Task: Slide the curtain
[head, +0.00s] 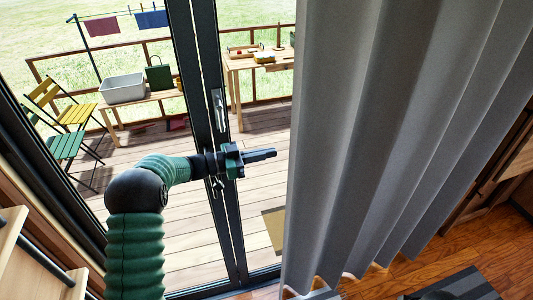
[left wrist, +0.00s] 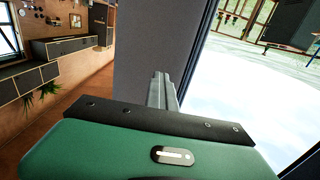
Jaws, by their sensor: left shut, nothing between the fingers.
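A grey pleated curtain (head: 345,130) hangs across the right half of the head view, its left edge running nearly vertical. My left gripper (head: 274,154) is shut and empty, pointing right, just left of that edge in the picture. A small gap shows between the fingertips and the curtain. In the left wrist view my left gripper's closed fingers (left wrist: 163,82) point ahead, in front of the grey curtain (left wrist: 145,45). The wrist view does not clearly show whether they touch it. My right gripper is not in view.
A dark-framed glass door (head: 219,100) with a handle stands behind my left arm. Beyond it is a wooden deck with tables and chairs (head: 65,115). Wood floor (head: 490,240) and a dark mat (head: 455,287) lie at lower right. Wall cabinets (left wrist: 70,48) show in the wrist view.

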